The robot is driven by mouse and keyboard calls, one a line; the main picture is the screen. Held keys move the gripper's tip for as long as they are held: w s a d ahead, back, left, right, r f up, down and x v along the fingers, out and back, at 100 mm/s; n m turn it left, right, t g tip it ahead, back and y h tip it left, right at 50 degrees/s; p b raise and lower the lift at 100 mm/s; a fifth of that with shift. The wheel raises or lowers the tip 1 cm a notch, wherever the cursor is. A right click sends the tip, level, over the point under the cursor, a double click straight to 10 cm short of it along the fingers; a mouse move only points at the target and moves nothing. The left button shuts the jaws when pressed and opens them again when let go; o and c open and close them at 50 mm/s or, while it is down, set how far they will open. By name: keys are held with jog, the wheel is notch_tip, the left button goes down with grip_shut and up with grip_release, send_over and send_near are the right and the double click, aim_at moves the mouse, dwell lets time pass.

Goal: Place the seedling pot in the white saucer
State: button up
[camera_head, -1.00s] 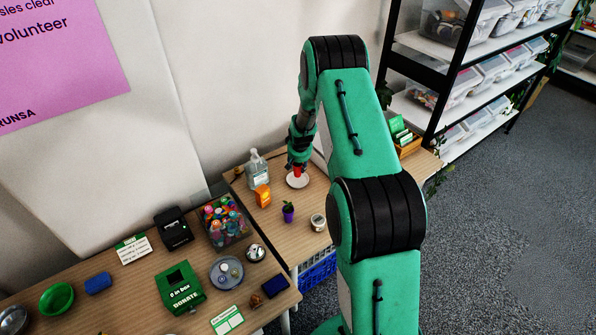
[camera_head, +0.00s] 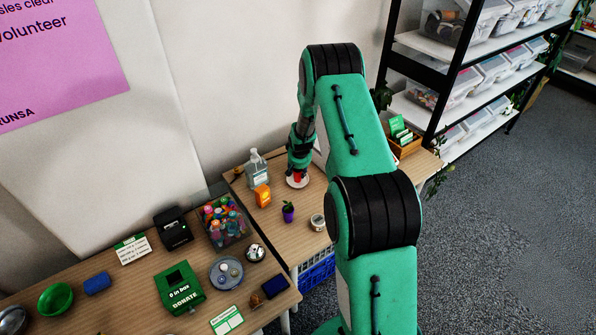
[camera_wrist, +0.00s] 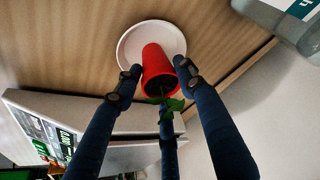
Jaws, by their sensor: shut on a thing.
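The seedling pot (camera_wrist: 157,66) is red, with a small green plant, and sits between the fingers of my gripper (camera_wrist: 158,83) in the wrist view. In the head view the red pot (camera_head: 298,177) shows just below my gripper (camera_head: 298,170). The gripper is shut on it. The white saucer (camera_head: 292,184) lies on the table directly below the pot; in the wrist view the saucer (camera_wrist: 134,40) appears behind the pot. I cannot tell whether the pot touches the saucer. The fingers hide part of the pot.
A clear bottle (camera_head: 257,172) and an orange item (camera_head: 262,195) stand left of the saucer. A purple pot with a plant (camera_head: 288,213) and a small jar (camera_head: 318,222) stand nearer. A card box (camera_head: 404,141) is to the right. A bin of colourful items (camera_head: 223,222) stands further left.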

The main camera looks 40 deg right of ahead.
jog(key=o, duration=1.2)
jog(key=shift+p+v, duration=0.7)
jog(key=shift+v, duration=5.4)
